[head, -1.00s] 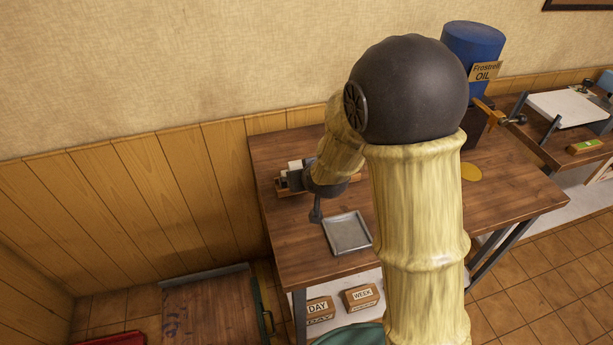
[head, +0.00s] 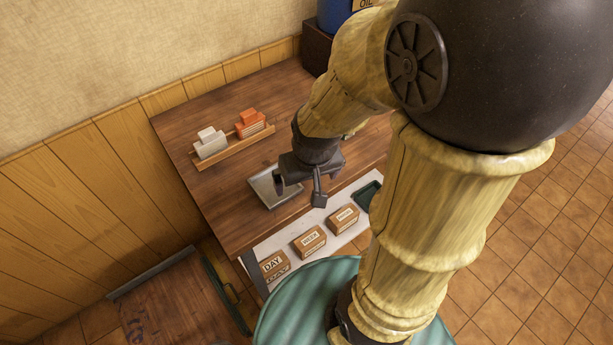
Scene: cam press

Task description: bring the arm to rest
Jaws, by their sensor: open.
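My gripper (head: 299,194) hangs at the end of my bamboo-like arm, over the front edge of the wooden table. Its two dark fingers are spread apart with nothing seen between them. It is in front of part of a square grey metal tray (head: 264,195) on the table. My arm is bent, with its large dark elbow ball high at the upper right, and it hides the right part of the table.
A wooden rack (head: 234,147) with white and orange card stacks stands at the table's back left. Labelled boxes (head: 309,241) sit on a white shelf below. A blue oil drum (head: 335,14) is behind. A wooden board (head: 180,312) is at the lower left.

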